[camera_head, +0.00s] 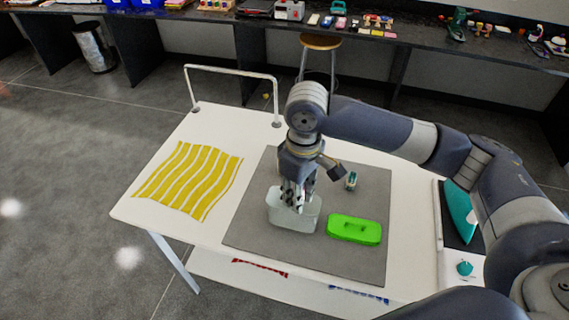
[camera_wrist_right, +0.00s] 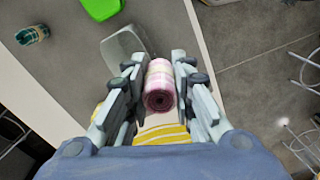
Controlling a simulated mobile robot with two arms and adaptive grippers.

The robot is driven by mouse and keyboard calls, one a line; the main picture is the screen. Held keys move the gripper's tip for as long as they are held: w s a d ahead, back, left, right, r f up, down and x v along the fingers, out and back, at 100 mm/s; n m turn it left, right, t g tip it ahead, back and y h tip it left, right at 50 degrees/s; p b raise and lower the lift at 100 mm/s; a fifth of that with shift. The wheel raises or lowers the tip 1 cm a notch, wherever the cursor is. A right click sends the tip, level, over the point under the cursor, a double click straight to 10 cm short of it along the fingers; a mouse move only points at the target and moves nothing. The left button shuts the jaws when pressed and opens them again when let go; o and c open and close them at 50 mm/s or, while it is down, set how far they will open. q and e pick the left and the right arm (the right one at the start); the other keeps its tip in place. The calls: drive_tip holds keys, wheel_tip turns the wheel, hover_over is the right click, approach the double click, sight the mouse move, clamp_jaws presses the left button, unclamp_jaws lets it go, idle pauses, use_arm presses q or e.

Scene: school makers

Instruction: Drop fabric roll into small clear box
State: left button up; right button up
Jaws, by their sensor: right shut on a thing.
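The fabric roll (camera_wrist_right: 160,80) is pink and white checked, with a dark spiral end facing the wrist camera. My right gripper (camera_wrist_right: 159,78) is shut on it, one finger at each side. In the head view the gripper (camera_head: 298,203) points down at the small clear box (camera_head: 306,222), a pale see-through box on the grey mat. The roll cannot be made out there. In the wrist view the box (camera_wrist_right: 118,46) shows beyond and left of the roll, partly hidden by a finger. Whether the roll is inside its rim is unclear. My left gripper is not in view.
A bright green box (camera_head: 354,229) lies just right of the clear box on the grey mat (camera_head: 260,235). Yellow striped fabric (camera_head: 190,180) lies on the white table's left side. A white rail (camera_head: 230,70) rises at the back edge.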

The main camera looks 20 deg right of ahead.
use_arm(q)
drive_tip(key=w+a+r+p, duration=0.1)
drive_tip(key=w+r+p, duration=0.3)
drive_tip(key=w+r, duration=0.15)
use_arm(e)
drive_tip(key=w+a+n, duration=0.2)
drive_tip(key=w+n, duration=0.4)
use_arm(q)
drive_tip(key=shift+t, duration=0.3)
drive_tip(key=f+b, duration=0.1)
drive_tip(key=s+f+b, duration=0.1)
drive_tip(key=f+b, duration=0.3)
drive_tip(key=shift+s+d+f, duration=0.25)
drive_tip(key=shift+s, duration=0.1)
use_arm(e)
drive_tip(key=shift+n, duration=0.6)
drive_tip(key=f, duration=0.5)
drive_tip(key=shift+w+d+f, duration=0.15)
drive_tip(key=shift+w+d, duration=0.15)
drive_tip(key=shift+w, duration=0.1)
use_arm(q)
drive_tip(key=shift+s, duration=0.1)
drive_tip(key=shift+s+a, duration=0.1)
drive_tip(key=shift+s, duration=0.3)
use_arm(e)
drive_tip(key=o, duration=0.9)
